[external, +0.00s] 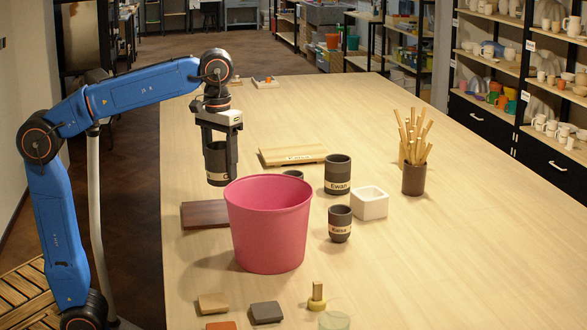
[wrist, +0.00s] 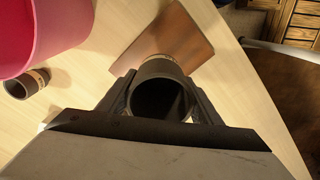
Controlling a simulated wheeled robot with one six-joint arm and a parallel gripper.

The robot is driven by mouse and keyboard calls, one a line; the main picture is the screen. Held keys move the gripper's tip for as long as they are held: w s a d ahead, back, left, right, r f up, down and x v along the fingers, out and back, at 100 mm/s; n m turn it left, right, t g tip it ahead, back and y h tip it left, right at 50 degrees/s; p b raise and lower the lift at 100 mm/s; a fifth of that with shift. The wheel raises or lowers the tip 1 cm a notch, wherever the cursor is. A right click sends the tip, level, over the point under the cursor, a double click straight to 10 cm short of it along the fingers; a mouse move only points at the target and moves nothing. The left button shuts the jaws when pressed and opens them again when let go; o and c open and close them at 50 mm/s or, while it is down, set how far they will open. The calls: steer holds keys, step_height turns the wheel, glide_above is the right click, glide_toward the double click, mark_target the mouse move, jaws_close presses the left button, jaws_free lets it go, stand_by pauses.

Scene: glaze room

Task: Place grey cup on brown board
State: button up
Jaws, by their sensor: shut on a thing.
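My gripper (external: 218,150) is shut on a dark grey cup (external: 216,165) with a pale label, partly hidden by a finger. The cup is upright, and its base appears above the tabletop in the external view. The brown board (external: 203,215) lies flat on the table below it, its right end hidden by the pink bucket. In the wrist view the cup (wrist: 160,69) sits between the fingers, its dark opening facing the camera. It overlaps the near part of the brown board (wrist: 185,35) there; the gap between them is hard to judge.
The pink bucket (external: 268,225) stands close beside the board. Grey cups labelled Ewan (external: 338,172) and another name (external: 340,226), a white square pot (external: 369,204), a light wooden board (external: 293,155) and a stick holder (external: 413,180) stand further right. The table's left edge is near the board.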

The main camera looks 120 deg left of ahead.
mark_target(219, 148)
steer(key=shift+f, duration=4)
steer(key=shift+f, duration=0.15)
steer(key=o, duration=1.2)
steer(key=shift+o, duration=0.2)
step_height(219, 148, up, 12)
steer(key=shift+r, duration=0.15)
